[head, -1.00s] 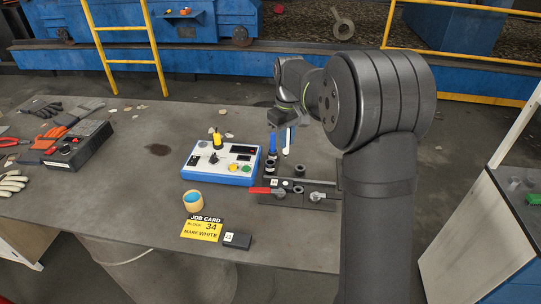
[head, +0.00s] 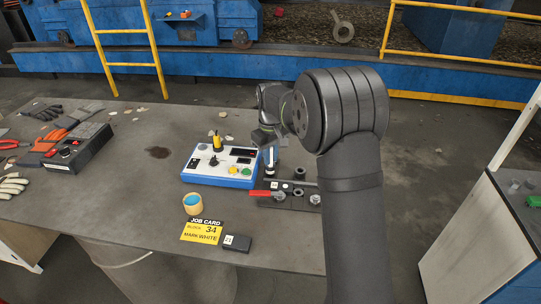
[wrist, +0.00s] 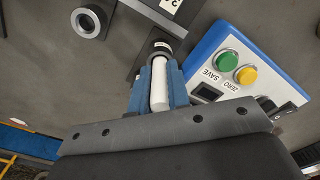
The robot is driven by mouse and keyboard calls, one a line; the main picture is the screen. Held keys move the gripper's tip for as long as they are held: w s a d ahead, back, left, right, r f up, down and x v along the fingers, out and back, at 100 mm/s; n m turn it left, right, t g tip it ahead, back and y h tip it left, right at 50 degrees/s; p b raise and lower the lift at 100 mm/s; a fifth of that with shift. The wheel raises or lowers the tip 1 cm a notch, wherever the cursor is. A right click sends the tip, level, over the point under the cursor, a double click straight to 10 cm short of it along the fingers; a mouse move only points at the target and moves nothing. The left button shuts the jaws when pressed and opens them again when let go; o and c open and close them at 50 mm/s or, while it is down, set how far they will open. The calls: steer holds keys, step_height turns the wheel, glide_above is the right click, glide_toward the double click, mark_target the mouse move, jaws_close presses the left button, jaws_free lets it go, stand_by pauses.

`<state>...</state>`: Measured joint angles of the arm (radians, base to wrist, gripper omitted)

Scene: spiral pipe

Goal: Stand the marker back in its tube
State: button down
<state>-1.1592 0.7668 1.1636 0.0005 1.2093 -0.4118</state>
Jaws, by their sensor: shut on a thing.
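My gripper (wrist: 158,92) is shut on a white marker (wrist: 159,82), held between its blue fingers. In the wrist view the marker's far end meets a dark round tube opening (wrist: 161,46); I cannot tell whether it is inside or just above it. In the head view my gripper (head: 271,158) is at the back left end of the black rack (head: 275,203), just right of the blue-and-white control box. Another black tube (head: 299,173) stands to its right, and an open tube (wrist: 89,21) shows in the wrist view.
The control box (head: 190,175) with its buttons is close to the left of my gripper. A red-handled clamp (head: 260,193) lies along the rack. The table's middle left is clear.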

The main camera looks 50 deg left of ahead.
steer(key=c, duration=1.4)
jaws_free()
steer(key=shift+f, duration=0.1)
steer(key=shift+o, duration=0.2)
step_height(320, 180, up, 12)
steer(key=shift+r, duration=0.15)
step_height(320, 180, down, 12)
steer(key=shift+f, duration=0.2)
steer(key=shift+r, duration=2.1)
